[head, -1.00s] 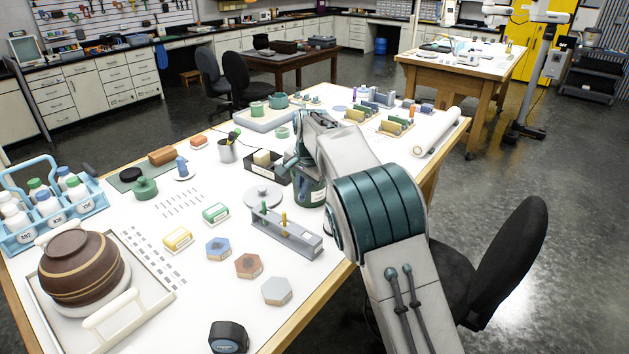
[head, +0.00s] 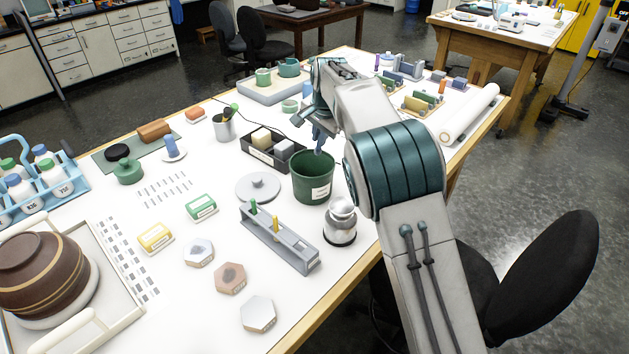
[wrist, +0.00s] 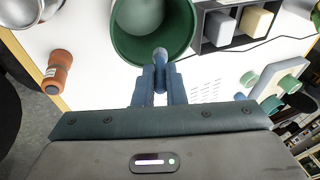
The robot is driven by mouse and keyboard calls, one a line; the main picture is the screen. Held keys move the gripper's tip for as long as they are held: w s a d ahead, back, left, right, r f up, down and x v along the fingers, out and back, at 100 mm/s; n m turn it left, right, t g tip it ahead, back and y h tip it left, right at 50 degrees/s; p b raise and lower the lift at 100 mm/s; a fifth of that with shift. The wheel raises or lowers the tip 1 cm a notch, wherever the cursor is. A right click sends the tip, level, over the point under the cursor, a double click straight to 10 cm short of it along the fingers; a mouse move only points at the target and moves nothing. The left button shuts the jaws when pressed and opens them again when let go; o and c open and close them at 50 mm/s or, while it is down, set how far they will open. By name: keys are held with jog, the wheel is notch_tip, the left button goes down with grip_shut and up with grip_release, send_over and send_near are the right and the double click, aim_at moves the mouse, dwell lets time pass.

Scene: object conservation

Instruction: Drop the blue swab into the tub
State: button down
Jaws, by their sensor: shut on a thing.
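The green tub (head: 313,188) stands open on the white table, with a pale label on its side; it also shows in the wrist view (wrist: 183,22). My gripper (head: 319,138) is above the tub's far rim, pointing down. In the wrist view my gripper (wrist: 160,82) has its blue fingers closed around the blue swab (wrist: 160,56). The swab's rounded end sticks out past the fingertips and overlaps the tub's near rim and opening in that view. In the head view the swab is hard to tell apart from the fingers.
A grey rack (head: 279,240) with two coloured swabs stands in front of the tub. A silver-topped jar (head: 341,220) is close at the right. A black divided box (head: 262,157) is behind at left, and a grey round lid (head: 258,187) lies left.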

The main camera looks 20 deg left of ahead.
aim_at(320, 150)
jog(key=shift+f+b, duration=1.7)
jog(key=shift+f, duration=0.7)
jog(key=c, duration=1.4)
grip_release()
jog(key=shift+r, duration=0.1)
jog(key=b+v, duration=0.1)
jog(key=v, duration=1.2)
jog(key=shift+s+r+b, duration=0.15)
jog(key=shift+r+b, duration=0.15)
jog(key=shift+b, duration=0.1)
jog(key=shift+d, duration=0.15)
